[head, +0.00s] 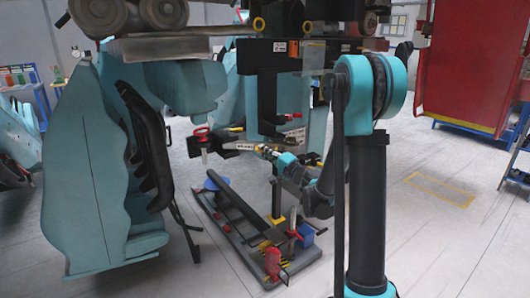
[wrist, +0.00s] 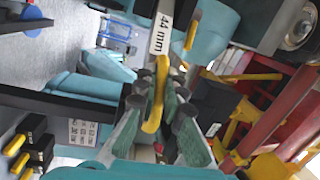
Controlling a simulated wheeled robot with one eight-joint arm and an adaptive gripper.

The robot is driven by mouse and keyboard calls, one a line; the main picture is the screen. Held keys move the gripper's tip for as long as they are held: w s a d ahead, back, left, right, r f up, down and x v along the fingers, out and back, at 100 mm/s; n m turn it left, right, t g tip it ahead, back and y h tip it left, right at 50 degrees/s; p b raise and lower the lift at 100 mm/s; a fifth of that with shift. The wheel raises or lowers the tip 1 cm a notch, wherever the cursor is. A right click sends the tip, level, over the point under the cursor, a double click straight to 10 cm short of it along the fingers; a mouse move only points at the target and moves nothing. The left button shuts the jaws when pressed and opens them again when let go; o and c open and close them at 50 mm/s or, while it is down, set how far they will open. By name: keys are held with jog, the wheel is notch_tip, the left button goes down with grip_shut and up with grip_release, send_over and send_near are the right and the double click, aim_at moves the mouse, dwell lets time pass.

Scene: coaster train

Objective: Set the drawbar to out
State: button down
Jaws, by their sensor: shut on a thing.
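My gripper (head: 277,156) is at the end of my teal arm, under the raised coaster car. In the head view the handle is too small to make out.
A red cabinet (head: 465,60) stands at the back right. The floor at the right is mostly clear.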

jog(key=c, duration=1.6)
grip_release()
jog(key=v, duration=1.2)
jog(key=shift+f, duration=0.1)
